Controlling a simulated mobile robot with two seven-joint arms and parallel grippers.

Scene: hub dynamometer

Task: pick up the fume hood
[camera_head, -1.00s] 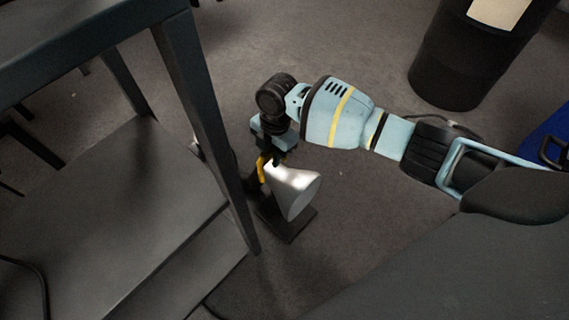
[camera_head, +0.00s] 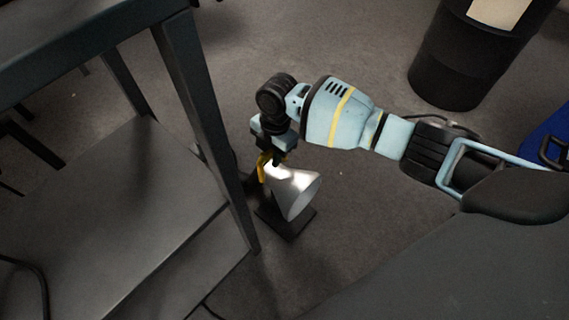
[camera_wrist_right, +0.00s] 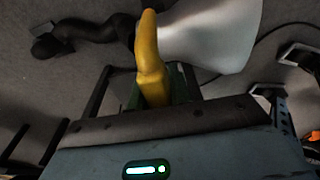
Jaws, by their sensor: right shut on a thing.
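The fume hood has a white, cone-shaped mouth (camera_head: 296,193) that faces down and to the right, with a dark base plate (camera_head: 289,222) on the floor below it. My right gripper (camera_head: 271,160) is at the narrow upper end of the cone and is shut on the fume hood. In the right wrist view a yellow part (camera_wrist_right: 152,60) stands up between the fingers, beside the white cone (camera_wrist_right: 213,32). A dark jointed arm lies to its left there. The exact contact is partly hidden by the gripper. My left gripper is not in view.
A dark table or rack frame (camera_head: 195,110) with a low shelf (camera_head: 110,210) stands close left of the gripper. A black barrel (camera_head: 450,65) stands at the top right. A blue object (camera_head: 548,145) is at the right edge. Bare floor lies between.

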